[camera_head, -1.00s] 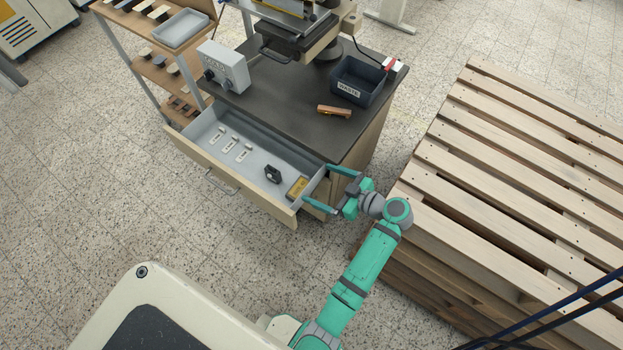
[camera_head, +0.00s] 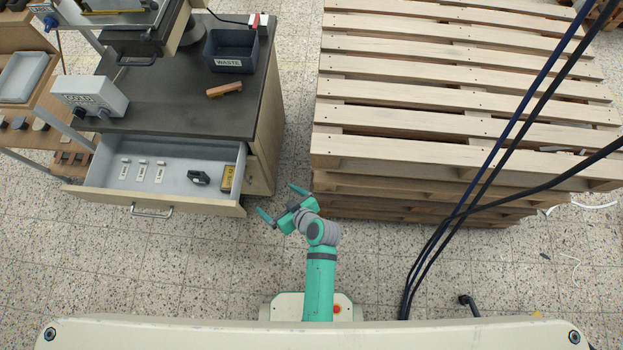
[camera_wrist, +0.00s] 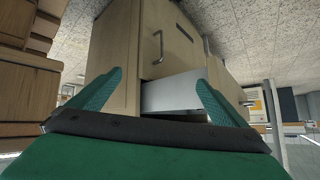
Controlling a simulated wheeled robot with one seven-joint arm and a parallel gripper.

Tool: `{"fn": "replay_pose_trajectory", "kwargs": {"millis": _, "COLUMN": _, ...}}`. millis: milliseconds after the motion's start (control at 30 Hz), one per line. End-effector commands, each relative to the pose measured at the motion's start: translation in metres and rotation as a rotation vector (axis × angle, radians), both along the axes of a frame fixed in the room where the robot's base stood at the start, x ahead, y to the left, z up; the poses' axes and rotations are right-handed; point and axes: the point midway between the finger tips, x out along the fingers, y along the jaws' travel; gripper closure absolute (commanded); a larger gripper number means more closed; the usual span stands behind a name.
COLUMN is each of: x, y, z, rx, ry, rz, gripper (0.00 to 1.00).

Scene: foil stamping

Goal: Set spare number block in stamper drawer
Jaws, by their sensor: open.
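The stamper drawer (camera_head: 100,196) is pulled out at the front of the bench. In it lie three small pale blocks (camera_head: 142,171) in a row, a black block (camera_head: 199,177) and a yellow box (camera_head: 227,179) at the right end. I cannot tell which, if any, is the spare number block. My gripper (camera_head: 280,203) is open and empty, to the right of the drawer and apart from it. In the wrist view, the spread fingers (camera_wrist: 158,82) face the bench cabinet, with the drawer's pale side (camera_wrist: 172,93) between them.
On the dark bench top (camera_head: 165,105) are a grey control box (camera_head: 89,97), a brown bar (camera_head: 224,89) and a waste bin (camera_head: 231,52). The stamper press (camera_head: 130,40) stands behind. Stacked pallets (camera_head: 440,110) rise close on the right, and dark cables (camera_head: 463,213) hang there. Floor is clear before the drawer.

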Motion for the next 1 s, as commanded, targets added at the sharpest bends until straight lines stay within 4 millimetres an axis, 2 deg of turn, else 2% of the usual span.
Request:
{"fn": "replay_pose_trajectory", "kwargs": {"millis": 33, "x": -0.017, "y": -0.010, "z": -0.004, "rx": -0.019, "ry": 0.008, "rz": -0.064, "gripper": 0.03}}
{"fn": "replay_pose_trajectory", "kwargs": {"millis": 167, "x": -0.048, "y": -0.038, "z": 0.000, "rx": -0.060, "ry": -0.011, "rz": -0.238, "gripper": 0.03}}
{"fn": "replay_pose_trajectory", "kwargs": {"millis": 267, "x": -0.072, "y": -0.058, "z": 0.013, "rx": -0.083, "ry": -0.044, "rz": -0.357, "gripper": 0.03}}
{"fn": "replay_pose_trajectory", "kwargs": {"millis": 367, "x": -0.095, "y": -0.076, "z": 0.034, "rx": -0.097, "ry": -0.094, "rz": -0.461, "gripper": 0.03}}
{"fn": "replay_pose_trajectory", "kwargs": {"millis": 467, "x": -0.117, "y": -0.092, "z": 0.062, "rx": -0.100, "ry": -0.156, "rz": -0.548, "gripper": 0.03}}
{"fn": "replay_pose_trajectory", "kwargs": {"millis": 600, "x": -0.146, "y": -0.106, "z": 0.112, "rx": -0.081, "ry": -0.258, "rz": -0.641, "gripper": 0.03}}
{"fn": "replay_pose_trajectory", "kwargs": {"millis": 800, "x": -0.176, "y": -0.111, "z": 0.189, "rx": -0.019, "ry": -0.403, "rz": -0.702, "gripper": 0.03}}
{"fn": "replay_pose_trajectory", "kwargs": {"millis": 900, "x": -0.184, "y": -0.110, "z": 0.217, "rx": 0.012, "ry": -0.452, "rz": -0.711, "gripper": 0.03}}
{"fn": "replay_pose_trajectory", "kwargs": {"millis": 1000, "x": -0.189, "y": -0.109, "z": 0.233, "rx": 0.031, "ry": -0.480, "rz": -0.711, "gripper": 0.03}}
